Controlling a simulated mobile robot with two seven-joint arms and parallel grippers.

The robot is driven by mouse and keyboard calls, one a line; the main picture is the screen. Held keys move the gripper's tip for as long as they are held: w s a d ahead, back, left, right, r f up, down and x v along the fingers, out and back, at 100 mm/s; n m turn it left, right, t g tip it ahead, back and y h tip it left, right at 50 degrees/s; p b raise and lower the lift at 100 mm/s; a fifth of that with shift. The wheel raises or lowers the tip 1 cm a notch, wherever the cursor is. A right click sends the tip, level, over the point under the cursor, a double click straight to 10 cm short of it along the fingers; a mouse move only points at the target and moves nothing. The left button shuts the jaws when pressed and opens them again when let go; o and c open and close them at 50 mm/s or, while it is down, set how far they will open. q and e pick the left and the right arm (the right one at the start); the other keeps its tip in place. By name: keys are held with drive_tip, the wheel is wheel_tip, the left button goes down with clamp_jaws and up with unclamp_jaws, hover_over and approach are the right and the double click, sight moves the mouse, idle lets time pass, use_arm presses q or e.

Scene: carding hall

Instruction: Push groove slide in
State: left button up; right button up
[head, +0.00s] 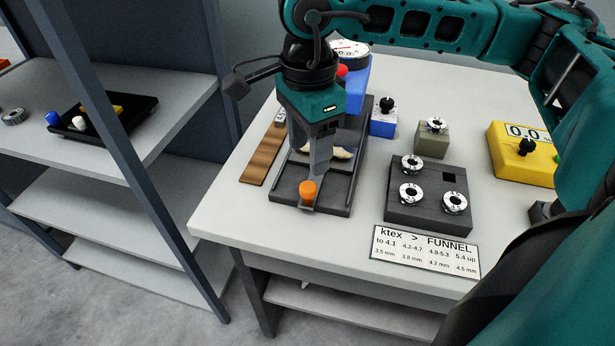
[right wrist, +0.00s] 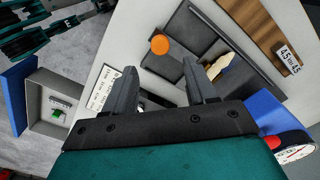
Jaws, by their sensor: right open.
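The groove slide's orange knob (head: 307,189) stands at the near end of a dark grooved fixture (head: 340,200) on the table. In the right wrist view the knob (right wrist: 160,44) lies just beyond my fingertips, between their lines. A cream fibre piece (head: 341,153) lies in the fixture, partly behind my gripper; it also shows in the right wrist view (right wrist: 222,70). My right gripper (head: 316,172) points down over the fixture, behind the knob in the head view. Its fingers (right wrist: 160,72) are apart with nothing between them. Whether a finger touches the knob cannot be told. My left gripper is not in view.
A dark block with funnel rings (head: 400,219), a label card (head: 425,252), an olive block (head: 430,145) and a yellow meter (head: 520,165) stand right of the fixture. A wooden strip (head: 262,160) lies left. A blue gauge stand (head: 355,85) is behind. A shelf (head: 190,85) stands at left.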

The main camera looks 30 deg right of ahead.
sight(308, 186)
wheel_tip(308, 186, down, 8)
drive_tip(key=shift+r, duration=0.2)
drive_tip(key=shift+c, duration=0.2)
clamp_jaws()
idle(0.4)
